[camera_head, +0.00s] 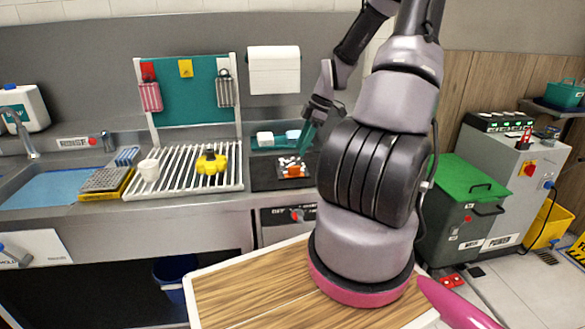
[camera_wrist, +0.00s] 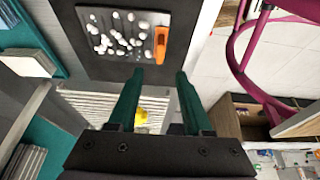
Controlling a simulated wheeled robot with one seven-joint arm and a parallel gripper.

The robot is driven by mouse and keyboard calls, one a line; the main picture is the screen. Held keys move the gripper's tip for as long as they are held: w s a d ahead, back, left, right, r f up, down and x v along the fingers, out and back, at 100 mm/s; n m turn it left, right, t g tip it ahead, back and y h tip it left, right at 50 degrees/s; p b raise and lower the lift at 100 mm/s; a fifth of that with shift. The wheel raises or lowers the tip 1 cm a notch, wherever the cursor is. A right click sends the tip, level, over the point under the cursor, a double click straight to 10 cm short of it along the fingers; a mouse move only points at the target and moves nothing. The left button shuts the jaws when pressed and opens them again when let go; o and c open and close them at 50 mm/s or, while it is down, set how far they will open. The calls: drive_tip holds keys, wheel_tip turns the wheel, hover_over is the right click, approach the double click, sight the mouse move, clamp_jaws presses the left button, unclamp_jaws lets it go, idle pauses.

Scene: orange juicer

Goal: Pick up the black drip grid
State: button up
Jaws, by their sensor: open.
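A dark grey perforated grid (camera_head: 103,179) lies on a yellow tray at the left of the counter in the head view. It looks most like the drip grid, but I cannot be sure. It is not clearly seen in the wrist view. My gripper (camera_head: 307,138) is well to its right, above the dark mat, with teal fingers. In the wrist view my gripper (camera_wrist: 159,73) is open, with nothing between its fingers.
The dark mat (camera_head: 262,180) holds a grey plate (camera_wrist: 92,48) with white bits and an orange block (camera_wrist: 161,45). A white slatted rack (camera_head: 232,178) bearing a yellow object (camera_head: 211,163) stands between the perforated grid and the mat.

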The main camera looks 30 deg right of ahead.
sight(293, 167)
drive_tip(key=x, duration=0.9)
drive_tip(key=shift+d, duration=0.2)
clamp_jaws()
